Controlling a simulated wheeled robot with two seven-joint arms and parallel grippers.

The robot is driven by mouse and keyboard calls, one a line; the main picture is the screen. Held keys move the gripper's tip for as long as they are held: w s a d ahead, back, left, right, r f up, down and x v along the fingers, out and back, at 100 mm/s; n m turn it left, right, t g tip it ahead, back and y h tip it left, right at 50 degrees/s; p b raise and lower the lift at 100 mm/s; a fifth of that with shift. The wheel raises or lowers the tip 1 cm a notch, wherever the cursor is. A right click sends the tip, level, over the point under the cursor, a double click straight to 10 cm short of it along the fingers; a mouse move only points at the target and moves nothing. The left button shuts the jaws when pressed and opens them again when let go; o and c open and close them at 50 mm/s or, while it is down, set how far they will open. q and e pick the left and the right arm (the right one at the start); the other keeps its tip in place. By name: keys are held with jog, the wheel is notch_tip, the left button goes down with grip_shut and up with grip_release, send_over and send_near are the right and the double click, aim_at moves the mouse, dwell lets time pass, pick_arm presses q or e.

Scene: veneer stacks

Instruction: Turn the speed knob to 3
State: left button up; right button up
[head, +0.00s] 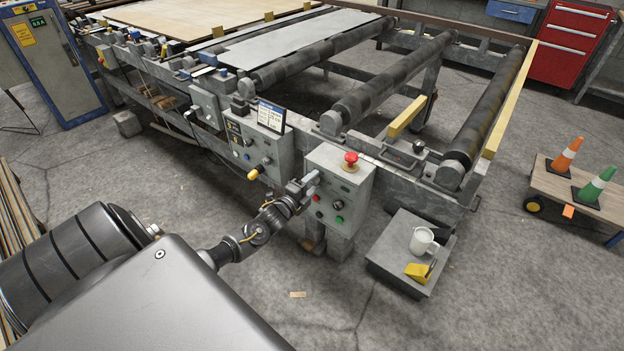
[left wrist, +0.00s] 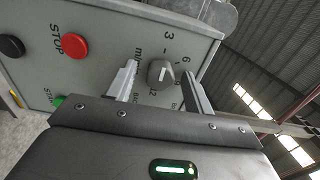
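The speed knob (left wrist: 161,73) is a dark grey dial on the front of a grey control box (head: 338,168). In the left wrist view a printed 3 stands above the knob and a 12 just below it. I cannot tell for certain which mark its pointer faces. My left gripper (head: 304,186) is at the box's upper left front. In the left wrist view its fingers (left wrist: 160,78) are apart, one on each side of the knob, with visible gaps. In the head view the gripper hides the knob. My right gripper is in neither view.
A red stop button (left wrist: 74,46) and a black button (left wrist: 11,47) sit left of the knob. A red mushroom button (head: 350,161) tops the box. Another control box (head: 256,146) stands to its left. A low stand with a white mug (head: 422,241) is at right.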

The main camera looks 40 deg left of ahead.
pick_arm(q)
jog(key=s, duration=1)
jog(key=shift+s+d, duration=0.15)
jog(key=shift+s, duration=0.25)
